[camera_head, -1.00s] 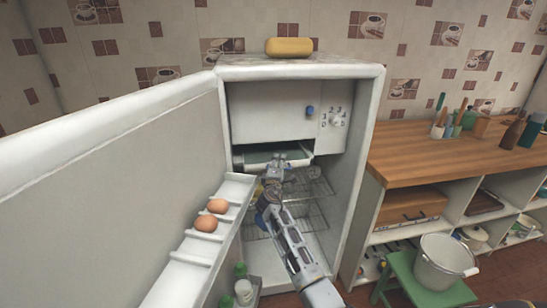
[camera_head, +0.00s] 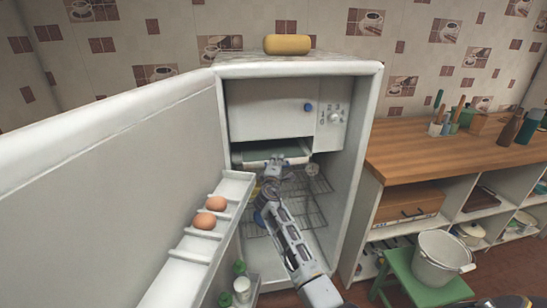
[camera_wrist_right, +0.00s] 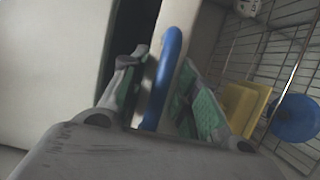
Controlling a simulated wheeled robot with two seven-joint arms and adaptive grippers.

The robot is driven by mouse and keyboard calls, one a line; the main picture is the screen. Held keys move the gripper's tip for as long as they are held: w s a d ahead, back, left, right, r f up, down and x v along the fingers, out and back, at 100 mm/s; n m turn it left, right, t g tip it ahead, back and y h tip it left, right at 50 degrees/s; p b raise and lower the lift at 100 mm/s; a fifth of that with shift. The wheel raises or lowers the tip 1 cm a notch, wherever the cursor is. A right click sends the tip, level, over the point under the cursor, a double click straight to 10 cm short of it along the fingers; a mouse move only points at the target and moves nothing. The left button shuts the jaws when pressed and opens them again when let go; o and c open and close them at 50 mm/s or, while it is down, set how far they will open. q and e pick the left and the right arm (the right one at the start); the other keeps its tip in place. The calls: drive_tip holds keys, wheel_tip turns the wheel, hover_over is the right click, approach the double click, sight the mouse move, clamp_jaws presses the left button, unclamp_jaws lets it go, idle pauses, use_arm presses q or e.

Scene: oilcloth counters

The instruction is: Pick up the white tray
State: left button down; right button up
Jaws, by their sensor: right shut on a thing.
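The white tray (camera_head: 249,164) sits inside the open fridge, right under the freezer box. Its pale front edge faces me, with a greenish strip above it. My right gripper (camera_head: 273,165) reaches into the fridge from below at the tray's front edge. In the right wrist view the gripper (camera_wrist_right: 155,95) has its green-padded fingers on either side of a white piece with a blue rim (camera_wrist_right: 163,78), which appears to be the tray's edge. It is shut on this edge. My left gripper is not in view.
The fridge door (camera_head: 120,185) stands open at left, with two eggs (camera_head: 205,220) on its shelf. Wire shelves (camera_head: 315,205) lie below the tray. A yellow thing (camera_wrist_right: 240,105) and a blue round thing (camera_wrist_right: 295,118) are close by the gripper. A wooden counter (camera_head: 440,150) stands at right.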

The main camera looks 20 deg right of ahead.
drive_tip(key=shift+r, duration=0.15)
drive_tip(key=shift+r, duration=0.7)
drive_tip(key=shift+s+a+f, duration=0.1)
drive_tip(key=shift+s+a, duration=0.1)
drive_tip(key=shift+s, duration=0.55)
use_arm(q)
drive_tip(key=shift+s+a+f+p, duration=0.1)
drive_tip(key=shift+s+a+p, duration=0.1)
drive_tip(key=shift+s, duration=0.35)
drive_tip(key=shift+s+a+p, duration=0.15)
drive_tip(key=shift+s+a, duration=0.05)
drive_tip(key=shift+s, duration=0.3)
use_arm(e)
drive_tip(key=s+a, duration=0.1)
drive_tip(key=s, duration=0.4)
drive_tip(key=s+a, duration=0.1)
drive_tip(key=s, duration=0.4)
drive_tip(key=s+a, duration=0.2)
drive_tip(key=s, duration=0.4)
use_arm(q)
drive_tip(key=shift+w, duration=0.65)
